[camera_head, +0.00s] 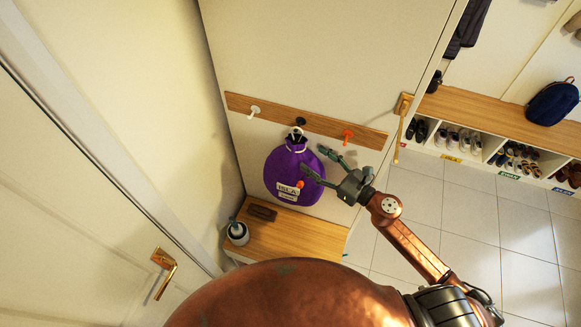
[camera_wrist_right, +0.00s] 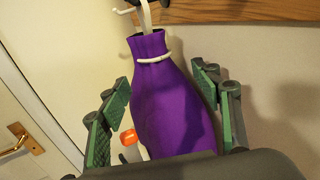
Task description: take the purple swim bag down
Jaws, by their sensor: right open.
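The purple swim bag (camera_head: 290,172) hangs by a white cord from the middle, dark hook (camera_head: 300,122) of a wooden rail. It has a white name label and an orange toggle low on its front. My right gripper (camera_head: 314,161) is open in front of the bag's right side. In the right wrist view the bag (camera_wrist_right: 175,100) fills the space beyond and between the spread green finger pads, and its gathered neck and cord show above. Whether a finger touches the bag, I cannot tell. My left gripper is not in view.
The wooden rail (camera_head: 235,102) also has a white hook (camera_head: 254,111) and an orange hook (camera_head: 347,136), both empty. Below is a wooden bench (camera_head: 290,236) with a brown brush (camera_head: 262,213) and a white pot (camera_head: 238,233). Shoe cubbies (camera_head: 433,125) stand at the right beyond open tiled floor.

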